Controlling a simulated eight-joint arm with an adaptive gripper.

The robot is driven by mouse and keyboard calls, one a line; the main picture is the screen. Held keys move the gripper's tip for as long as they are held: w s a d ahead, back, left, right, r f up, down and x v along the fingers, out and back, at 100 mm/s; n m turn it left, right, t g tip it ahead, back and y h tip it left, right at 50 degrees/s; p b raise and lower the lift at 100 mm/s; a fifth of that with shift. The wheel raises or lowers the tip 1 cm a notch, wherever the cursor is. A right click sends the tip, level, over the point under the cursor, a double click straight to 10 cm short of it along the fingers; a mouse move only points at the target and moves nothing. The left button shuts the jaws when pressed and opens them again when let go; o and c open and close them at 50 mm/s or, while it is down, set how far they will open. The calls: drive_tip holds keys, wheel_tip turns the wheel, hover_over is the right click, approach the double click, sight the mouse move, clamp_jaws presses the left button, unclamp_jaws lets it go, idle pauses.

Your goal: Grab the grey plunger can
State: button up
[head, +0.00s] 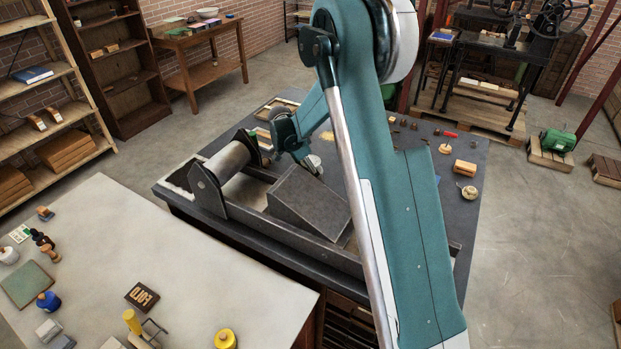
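A small pale grey can with a knob on top (9,256) stands upright at the far left edge of the light table, partly cut off by the picture's edge. It looks like the grey plunger can. My gripper (268,146) is over the dark bench, beside the large roller of the press, far to the right of the can and apart from it. Its fingers are small and partly hidden here, so I cannot tell whether they are open or shut.
The light table (190,240) also bears a blue can (48,301), a yellow can (226,340), a green slab (30,285) and a dark FORO block (142,296). The roller press (225,165) stands on the dark bench beyond. The table's middle is clear.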

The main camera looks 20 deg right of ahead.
drive_tip(key=shift+c, duration=0.5)
drive_tip(key=c, duration=1.7)
drive_tip(key=shift+c, duration=0.2)
drive_tip(key=shift+r, duration=0.1)
drive_tip(key=shift+r, duration=4.95)
